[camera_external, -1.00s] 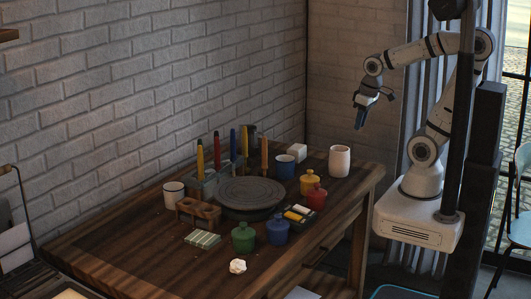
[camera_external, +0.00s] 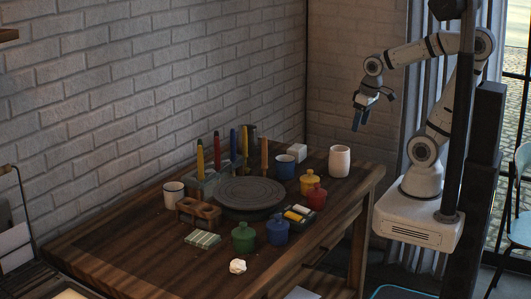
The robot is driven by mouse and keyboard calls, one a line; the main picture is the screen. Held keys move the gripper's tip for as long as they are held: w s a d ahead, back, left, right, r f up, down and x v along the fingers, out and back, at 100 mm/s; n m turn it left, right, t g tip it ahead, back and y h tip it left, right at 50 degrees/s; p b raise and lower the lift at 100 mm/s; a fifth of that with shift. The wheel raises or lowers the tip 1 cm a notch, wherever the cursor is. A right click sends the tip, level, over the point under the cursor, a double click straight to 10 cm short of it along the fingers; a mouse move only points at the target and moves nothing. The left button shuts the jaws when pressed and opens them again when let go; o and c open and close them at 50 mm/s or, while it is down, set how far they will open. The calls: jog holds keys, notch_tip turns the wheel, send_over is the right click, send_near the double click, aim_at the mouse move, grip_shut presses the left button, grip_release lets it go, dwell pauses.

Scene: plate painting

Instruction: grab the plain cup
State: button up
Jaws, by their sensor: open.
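A plain white cup (camera_external: 340,161) without a visible handle stands upright at the far right end of the wooden table (camera_external: 120,255). A white mug with a dark rim (camera_external: 174,194) stands at the left, and a blue mug (camera_external: 285,167) stands left of the plain cup. My gripper (camera_external: 357,126) hangs in the air above and slightly right of the plain cup, pointing down. It is open and empty, apart from everything on the table.
A dark round turntable (camera_external: 249,193) sits mid-table, with upright coloured sticks behind it. Yellow (camera_external: 309,182), red (camera_external: 317,197), green (camera_external: 243,237) and blue (camera_external: 277,230) lidded pots stand around its right and front. A white block (camera_external: 296,152) lies behind the blue mug. A crumpled white lump (camera_external: 238,266) lies in front.

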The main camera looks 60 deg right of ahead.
jog(key=o, duration=0.6)
jog(key=shift+o, duration=0.2)
jog(key=t+b, duration=0.2)
jog(key=b, duration=1.6)
send_near(335, 159)
jog(key=w+d+f, duration=0.1)
jog(key=f, duration=0.2)
jog(key=w+d+f, duration=0.1)
jog(key=f, duration=0.1)
jog(key=shift+w+d+f, duration=0.25)
jog(key=shift+w+d, duration=0.1)
jog(key=shift+w+d+f+b, duration=0.35)
jog(key=shift+b, duration=0.25)
jog(key=shift+b+x, duration=1.7)
jog(key=shift+x, duration=0.7)
